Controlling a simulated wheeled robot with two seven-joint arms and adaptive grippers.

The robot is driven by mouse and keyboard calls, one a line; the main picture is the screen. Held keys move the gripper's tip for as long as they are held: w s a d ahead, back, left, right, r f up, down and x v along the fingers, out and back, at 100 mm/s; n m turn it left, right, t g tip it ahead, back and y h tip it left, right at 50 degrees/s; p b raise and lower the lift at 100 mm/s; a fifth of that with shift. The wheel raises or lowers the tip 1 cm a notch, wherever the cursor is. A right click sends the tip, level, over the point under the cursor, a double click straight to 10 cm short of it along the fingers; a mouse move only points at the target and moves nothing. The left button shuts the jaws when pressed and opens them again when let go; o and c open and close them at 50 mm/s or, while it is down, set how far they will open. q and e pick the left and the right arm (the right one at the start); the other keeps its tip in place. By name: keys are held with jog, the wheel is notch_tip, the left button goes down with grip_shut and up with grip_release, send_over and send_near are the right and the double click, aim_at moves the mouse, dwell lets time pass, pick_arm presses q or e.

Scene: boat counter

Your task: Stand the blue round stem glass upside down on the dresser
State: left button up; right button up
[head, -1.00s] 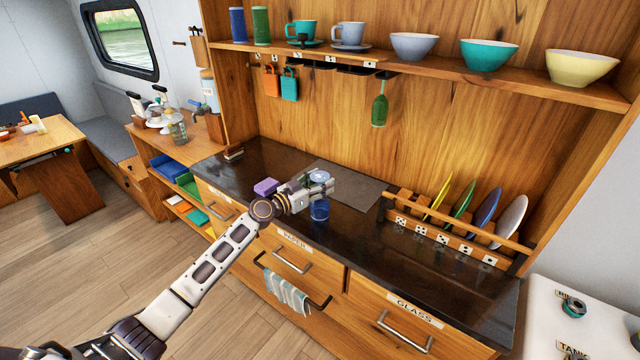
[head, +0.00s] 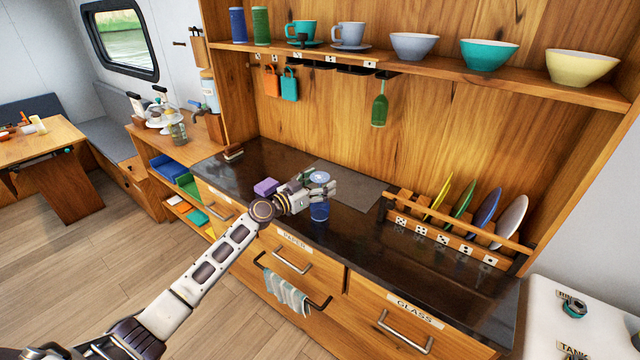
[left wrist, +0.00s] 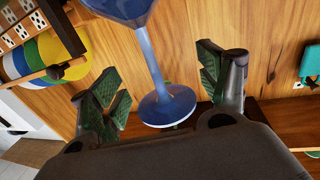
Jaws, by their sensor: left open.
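The blue round stem glass (head: 319,211) is upside down on the dark top of the dresser (head: 425,240), near its front edge. Its bowl is down and its round foot (head: 319,176) is up. It looks upright, not tilted. My left gripper (head: 318,188) is open around the stem, between the bowl and the foot. In the left wrist view, which is turned over, the stem (left wrist: 152,60) runs between the two spread green-padded fingers, with a gap on either side. The bowl's rim is cut off there. My right gripper is not in view.
A purple sponge-like block (head: 265,187) lies left of the gripper. A grey mat (head: 352,188) lies behind the glass. A wooden rack (head: 450,236) with upright plates stands to the right.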

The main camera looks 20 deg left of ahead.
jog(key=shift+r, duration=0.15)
pick_arm(q)
jog(key=b+v, duration=0.3)
jog(key=v, duration=0.9)
jog(key=shift+b, duration=0.3)
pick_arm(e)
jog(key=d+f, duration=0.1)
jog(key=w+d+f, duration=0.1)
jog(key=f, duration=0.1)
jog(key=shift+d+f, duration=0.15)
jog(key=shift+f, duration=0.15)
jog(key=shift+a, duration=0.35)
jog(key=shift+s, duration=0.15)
